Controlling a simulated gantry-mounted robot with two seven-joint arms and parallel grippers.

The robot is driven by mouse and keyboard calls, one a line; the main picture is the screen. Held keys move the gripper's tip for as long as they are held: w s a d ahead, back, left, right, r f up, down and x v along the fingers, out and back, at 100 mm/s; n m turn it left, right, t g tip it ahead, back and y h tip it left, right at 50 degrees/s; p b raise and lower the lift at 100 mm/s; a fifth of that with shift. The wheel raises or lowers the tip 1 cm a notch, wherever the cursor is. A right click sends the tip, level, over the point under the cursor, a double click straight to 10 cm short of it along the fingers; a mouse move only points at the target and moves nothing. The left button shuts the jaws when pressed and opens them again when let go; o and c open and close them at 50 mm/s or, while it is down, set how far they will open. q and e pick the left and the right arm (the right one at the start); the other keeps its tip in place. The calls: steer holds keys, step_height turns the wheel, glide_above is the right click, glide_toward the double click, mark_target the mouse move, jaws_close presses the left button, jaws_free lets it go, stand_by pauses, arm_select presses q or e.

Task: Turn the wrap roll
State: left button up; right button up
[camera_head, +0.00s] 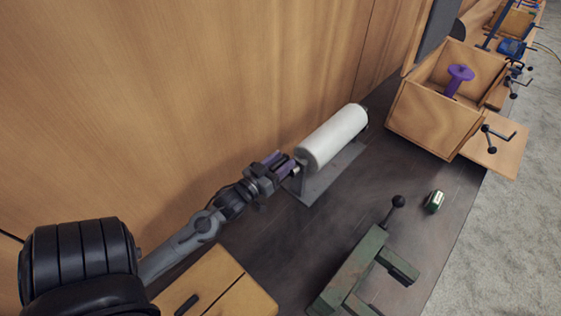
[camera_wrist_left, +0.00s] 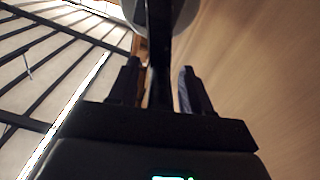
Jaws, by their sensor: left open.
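The white wrap roll (camera_head: 333,137) lies on its side on a flat grey stand (camera_head: 318,186) on the dark bench top, close to the wooden wall. My left gripper (camera_head: 286,163) is at the near end of the roll. In the left wrist view the two fingers of my left gripper (camera_wrist_left: 160,88) stand apart, on either side of a narrow dark upright part. The pale round end of the roll (camera_wrist_left: 184,14) shows above them, partly hidden by that part. I cannot tell whether the fingers touch it. My right gripper is in neither view.
A green vise-like tool (camera_head: 350,270) with a ball-ended handle stands at the front. Bare bench (camera_head: 375,180) lies between.

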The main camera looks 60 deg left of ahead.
arm_select(q)
jaws_close()
stand_by(0.3)
steer(key=shift+a+f+n+p, duration=0.2)
steer(key=shift+n+p, duration=0.1)
steer(key=shift+p, duration=0.05)
stand_by(0.5)
